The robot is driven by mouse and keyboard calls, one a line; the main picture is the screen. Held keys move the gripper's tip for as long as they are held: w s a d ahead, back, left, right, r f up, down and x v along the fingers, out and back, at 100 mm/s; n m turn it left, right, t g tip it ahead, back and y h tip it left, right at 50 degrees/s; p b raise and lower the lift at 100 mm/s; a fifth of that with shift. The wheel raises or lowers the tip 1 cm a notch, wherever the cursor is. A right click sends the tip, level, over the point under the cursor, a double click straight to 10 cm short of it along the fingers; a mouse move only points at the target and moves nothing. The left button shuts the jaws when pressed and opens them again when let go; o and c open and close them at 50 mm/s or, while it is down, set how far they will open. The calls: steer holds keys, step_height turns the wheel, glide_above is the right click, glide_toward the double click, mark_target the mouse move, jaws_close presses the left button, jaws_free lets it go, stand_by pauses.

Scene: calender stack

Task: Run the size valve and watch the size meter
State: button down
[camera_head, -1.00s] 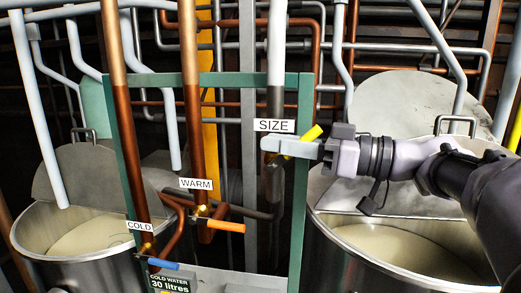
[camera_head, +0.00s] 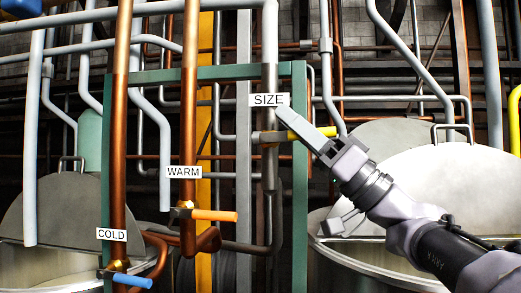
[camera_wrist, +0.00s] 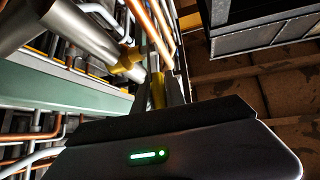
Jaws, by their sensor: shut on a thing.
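The size valve's yellow handle (camera_head: 328,131) sticks out to the right of the dark vertical pipe under the SIZE label (camera_head: 268,100), nearly level. My gripper (camera_head: 300,128) is shut on this handle. Its fingers slant up to the left and cover part of the handle. In the wrist view the yellow handle (camera_wrist: 157,92) shows between my two dark fingers (camera_wrist: 163,88). I cannot make out a size meter or its reading in either view.
The orange WARM handle (camera_head: 214,215) and blue COLD handle (camera_head: 131,281) are lower left. A green frame (camera_head: 299,190) surrounds the pipes. Metal vats with lids stand left (camera_head: 62,205) and right (camera_head: 440,200). Pipes crowd the back.

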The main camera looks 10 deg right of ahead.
steer(key=shift+d+f+m+t+b, duration=0.15)
steer(key=shift+m+t+b, duration=0.15)
steer(key=shift+t+b, duration=0.45)
steer(key=c, duration=1.7)
jaws_free()
steer(key=b+v, duration=0.6)
steer(key=v, duration=1.1)
steer(key=shift+d+f, duration=0.1)
steer(key=shift+f, duration=0.1)
